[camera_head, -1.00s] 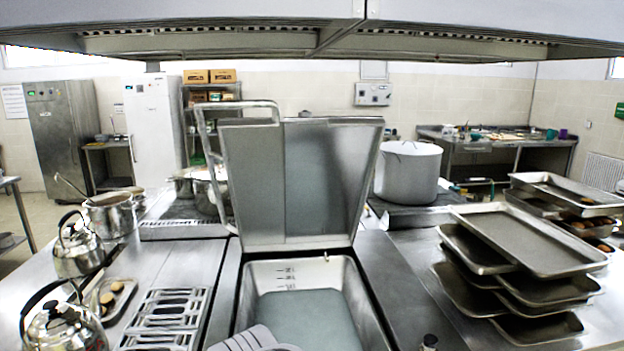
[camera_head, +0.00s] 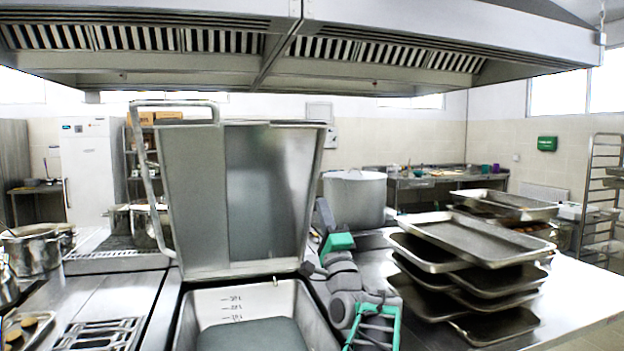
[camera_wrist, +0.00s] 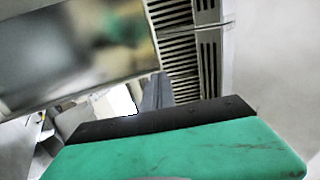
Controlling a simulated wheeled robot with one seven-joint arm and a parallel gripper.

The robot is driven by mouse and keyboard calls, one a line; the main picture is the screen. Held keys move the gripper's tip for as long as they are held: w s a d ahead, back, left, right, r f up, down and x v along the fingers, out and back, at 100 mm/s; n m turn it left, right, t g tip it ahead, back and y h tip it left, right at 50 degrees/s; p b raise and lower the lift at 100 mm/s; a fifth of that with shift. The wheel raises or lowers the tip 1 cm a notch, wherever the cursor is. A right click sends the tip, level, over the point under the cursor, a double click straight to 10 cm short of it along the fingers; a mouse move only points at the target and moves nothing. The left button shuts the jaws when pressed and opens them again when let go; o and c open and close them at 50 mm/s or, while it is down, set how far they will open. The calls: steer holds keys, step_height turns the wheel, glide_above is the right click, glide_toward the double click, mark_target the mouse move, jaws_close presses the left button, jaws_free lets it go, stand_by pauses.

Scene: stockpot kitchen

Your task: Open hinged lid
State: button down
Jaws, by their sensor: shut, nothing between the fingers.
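The hinged lid (camera_head: 250,190) is a grey metal panel standing raised and tilted back above the rectangular pan (camera_head: 310,318). Its tubular handle (camera_head: 150,170) runs along the left side and top. The pan is open below, with level marks on its inner back wall. My gripper (camera_head: 323,212) is shut and empty beside the lid's right edge; whether it touches is unclear. In the wrist view, a shiny metal panel, apparently the lid (camera_wrist: 80,50), fills the upper left. My green and black wrist part covers the bottom there.
A large pale stockpot (camera_head: 355,200) stands behind my gripper. Stacked trays (camera_head: 465,265) fill the counter to the right. Pots (camera_head: 35,247) and a grate (camera_head: 100,335) lie left. The extractor hood (camera_head: 400,50) hangs overhead.

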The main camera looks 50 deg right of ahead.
steer(key=p+x, duration=0.5)
steer(key=x, duration=0.7)
steer(key=shift+w+r, duration=0.25)
